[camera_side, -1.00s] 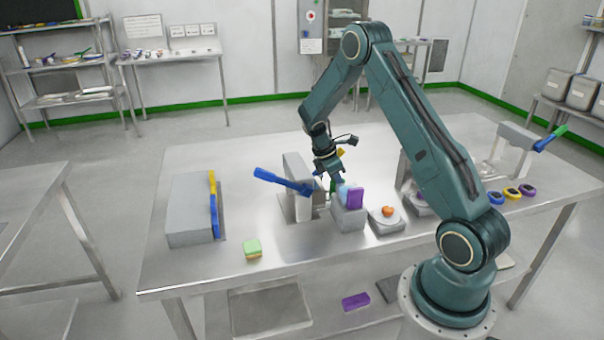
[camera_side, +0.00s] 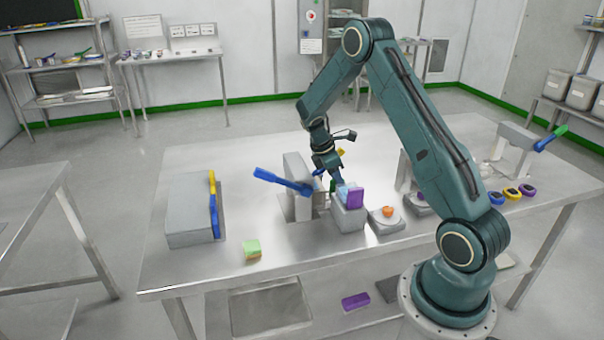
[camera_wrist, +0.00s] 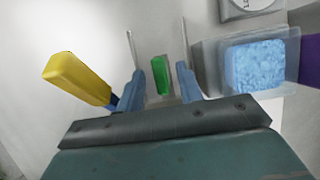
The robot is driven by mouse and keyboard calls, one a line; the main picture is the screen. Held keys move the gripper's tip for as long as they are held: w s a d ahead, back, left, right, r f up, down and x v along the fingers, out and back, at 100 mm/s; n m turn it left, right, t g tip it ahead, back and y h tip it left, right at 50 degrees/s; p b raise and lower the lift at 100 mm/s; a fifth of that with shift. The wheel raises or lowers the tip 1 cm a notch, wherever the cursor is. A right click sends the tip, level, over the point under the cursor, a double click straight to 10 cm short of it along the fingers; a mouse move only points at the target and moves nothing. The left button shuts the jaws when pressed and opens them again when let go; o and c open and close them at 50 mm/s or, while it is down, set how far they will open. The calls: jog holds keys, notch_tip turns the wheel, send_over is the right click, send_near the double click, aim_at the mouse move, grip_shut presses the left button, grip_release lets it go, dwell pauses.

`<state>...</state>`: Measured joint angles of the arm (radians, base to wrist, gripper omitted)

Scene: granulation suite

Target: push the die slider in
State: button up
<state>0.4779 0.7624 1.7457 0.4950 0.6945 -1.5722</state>
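A small green block (camera_wrist: 160,75), which looks like the die slider's grip, shows between my fingers in the wrist view. In the side view only a bit of green (camera_side: 332,185) shows beside the grey press (camera_side: 299,172), below my gripper. My gripper (camera_side: 337,180) points down at the press's right side. In the wrist view my gripper's (camera_wrist: 160,80) two fingers are apart, one on each side of the green block, with gaps visible. Whether either finger touches it, I cannot tell. How far the slider stands out is hidden.
The press has a blue lever (camera_side: 283,181) to the left. A yellow handle (camera_wrist: 76,79) is close on the left in the wrist view. A scale (camera_side: 387,219) is beyond.

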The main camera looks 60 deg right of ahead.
aim_at(321, 183)
jog(key=v, duration=1.2)
jog(key=shift+r, duration=0.1)
grip_shut()
jog(key=s+d+f+m+y, duration=0.1)
jog(key=m, duration=0.4)
jog(key=s+d+f+m+t+y, duration=0.1)
jog(key=d+m, duration=0.1)
jog(key=m, duration=0.4)
jog(key=s+d+f+m+t+y, duration=0.1)
jog(key=s+d+m, duration=0.1)
jog(key=m, duration=0.4)
jog(key=shift+d+f, duration=0.15)
jog(key=shift+f, duration=0.05)
jog(key=s+m+t+y, duration=0.1)
jog(key=m, duration=0.5)
jog(key=s+m+t+y, duration=0.1)
jog(key=s+m+t, duration=0.1)
jog(key=m, duration=0.4)
jog(key=s+r+m+t+y, duration=0.1)
jog(key=s+m, duration=0.1)
jog(key=m, duration=0.5)
jog(key=shift+d, duration=0.35)
